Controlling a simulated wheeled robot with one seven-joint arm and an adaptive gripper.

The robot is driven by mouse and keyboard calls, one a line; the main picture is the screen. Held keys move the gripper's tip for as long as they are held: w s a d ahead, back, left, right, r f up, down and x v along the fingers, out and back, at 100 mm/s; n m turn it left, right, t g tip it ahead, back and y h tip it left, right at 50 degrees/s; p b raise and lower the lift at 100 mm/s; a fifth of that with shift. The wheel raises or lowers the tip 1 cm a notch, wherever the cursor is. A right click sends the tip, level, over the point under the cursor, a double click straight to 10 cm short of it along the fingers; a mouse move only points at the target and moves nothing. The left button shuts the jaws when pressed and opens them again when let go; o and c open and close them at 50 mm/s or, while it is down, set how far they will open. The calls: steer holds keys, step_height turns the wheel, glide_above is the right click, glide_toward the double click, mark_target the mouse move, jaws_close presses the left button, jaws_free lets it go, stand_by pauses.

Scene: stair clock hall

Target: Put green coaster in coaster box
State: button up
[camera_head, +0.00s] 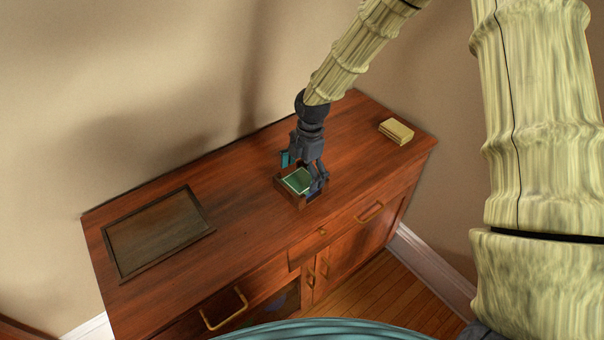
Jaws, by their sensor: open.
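The green coaster (298,180) is a flat square with a pale rim. It lies at the opening of the coaster box (288,194), a small dark wooden box on the cabinet top; I cannot tell how deep it sits. My gripper (303,174) is pointed down at the box, its jaws open, one finger at the left of the box and the other at its right side. The fingers hide the back and right parts of the box. I cannot tell whether a finger touches the coaster.
The wooden cabinet (235,220) stands against the wall. A dark framed tray (155,235) lies at the left of its top. A cream stack, perhaps a book (396,131), lies at the far right. The top between tray and box is clear.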

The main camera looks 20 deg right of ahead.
step_height(320, 180, up, 12)
steer(key=d, duration=0.1)
steer(key=shift+w+d, duration=0.35)
steer(key=shift+w, duration=0.05)
steer(key=shift+f, duration=0.1)
stand_by(0.5)
